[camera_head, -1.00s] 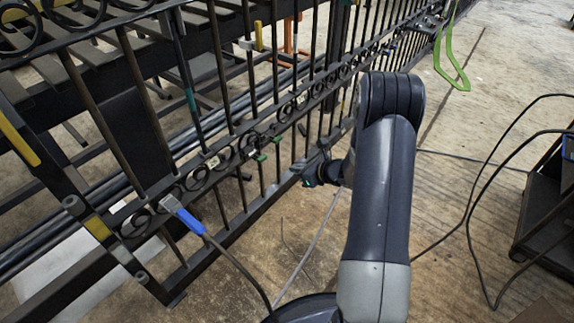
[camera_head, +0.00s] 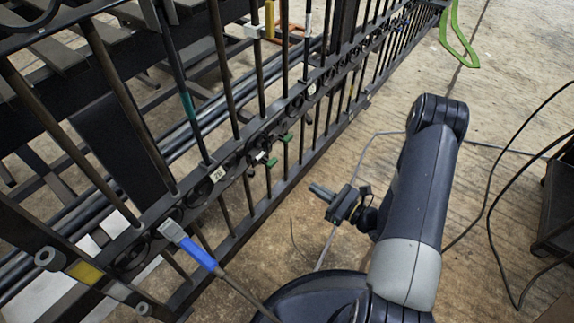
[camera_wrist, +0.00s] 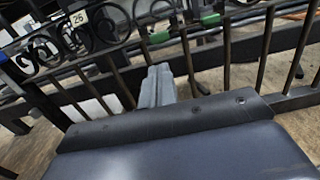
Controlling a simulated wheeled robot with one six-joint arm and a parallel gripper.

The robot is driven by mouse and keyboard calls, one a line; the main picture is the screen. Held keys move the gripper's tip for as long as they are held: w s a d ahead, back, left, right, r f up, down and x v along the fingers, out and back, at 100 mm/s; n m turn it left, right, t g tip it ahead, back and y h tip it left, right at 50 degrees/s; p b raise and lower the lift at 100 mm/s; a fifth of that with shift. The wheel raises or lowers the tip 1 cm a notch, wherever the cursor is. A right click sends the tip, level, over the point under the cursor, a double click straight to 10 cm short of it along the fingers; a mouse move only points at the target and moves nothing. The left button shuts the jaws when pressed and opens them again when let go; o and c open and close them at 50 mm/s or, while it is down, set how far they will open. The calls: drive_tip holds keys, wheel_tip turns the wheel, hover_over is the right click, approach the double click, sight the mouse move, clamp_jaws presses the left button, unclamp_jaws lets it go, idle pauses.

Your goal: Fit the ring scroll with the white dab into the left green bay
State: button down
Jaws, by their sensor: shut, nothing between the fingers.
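My gripper (camera_head: 322,193) is shut and empty, out over the floor to the right of the black gate (camera_head: 232,238). Its closed grey fingers show in the wrist view (camera_wrist: 157,88), pointing at the gate's bars. Two green clips sit on the gate's scroll band, a nearer one (camera_head: 271,162) and a farther one (camera_head: 287,137). The wrist view shows green marks on the left (camera_wrist: 158,37) and right (camera_wrist: 209,20). I cannot pick out a ring scroll with a white dab.
A green loop (camera_head: 458,40) hangs at the far end. Cables (camera_head: 480,200) cross the floor to a dark stand (camera_head: 560,215) at right. Open floor lies between.

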sight(275, 164)
drive_tip(key=b+x, duration=0.3)
drive_tip(key=x, duration=0.9)
drive_tip(key=shift+f, duration=0.1)
drive_tip(key=shift+w+a, duration=0.25)
drive_tip(key=shift+a, duration=0.1)
drive_tip(key=b+x, duration=0.1)
drive_tip(key=x, duration=0.1)
drive_tip(key=shift+w+a, duration=0.2)
drive_tip(key=shift+a, duration=0.1)
drive_tip(key=shift+w, duration=0.1)
drive_tip(key=shift+r, duration=0.2)
